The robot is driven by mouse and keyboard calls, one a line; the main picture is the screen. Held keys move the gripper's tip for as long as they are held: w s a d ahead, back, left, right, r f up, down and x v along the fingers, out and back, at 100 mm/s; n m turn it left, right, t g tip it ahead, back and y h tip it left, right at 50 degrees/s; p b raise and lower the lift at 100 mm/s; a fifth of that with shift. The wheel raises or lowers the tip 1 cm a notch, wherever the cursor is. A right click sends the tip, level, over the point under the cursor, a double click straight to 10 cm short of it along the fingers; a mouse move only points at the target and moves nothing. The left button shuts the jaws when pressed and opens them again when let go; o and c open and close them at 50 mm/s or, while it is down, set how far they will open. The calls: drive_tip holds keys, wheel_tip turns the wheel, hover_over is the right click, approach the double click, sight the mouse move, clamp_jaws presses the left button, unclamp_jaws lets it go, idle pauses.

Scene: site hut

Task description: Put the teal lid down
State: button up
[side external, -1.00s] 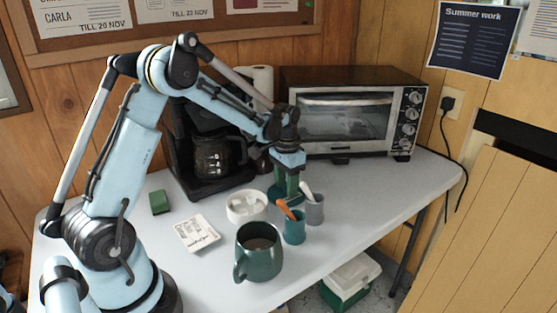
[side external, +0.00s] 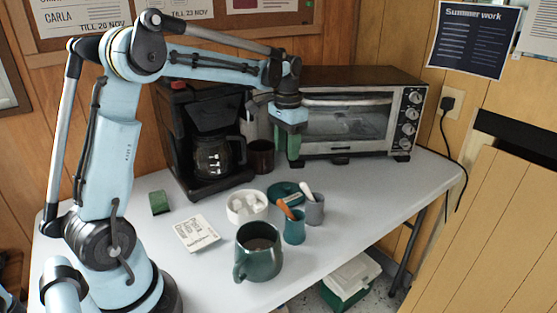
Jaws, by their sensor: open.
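The teal lid (side external: 283,190) lies on the grey table, just right of the white bowl and behind the teal cup with the orange-handled item. Its front right edge is partly hidden by that cup's contents. My gripper (side external: 293,160) is raised above and behind the lid, in front of the toaster oven. It is open, apart from the lid, with nothing seen between its fingers.
A white bowl (side external: 247,205), a teal cup (side external: 294,229), a grey cup (side external: 314,211) and a large green mug (side external: 258,254) crowd the lid. The coffee maker (side external: 208,140) and toaster oven (side external: 345,115) stand behind. The table's right side (side external: 390,190) is clear.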

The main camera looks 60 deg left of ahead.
drive_tip(key=s+d+t, duration=0.7)
drive_tip(key=s+d, duration=0.7)
drive_tip(key=shift+r, duration=0.4)
drive_tip(key=shift+o, duration=0.3)
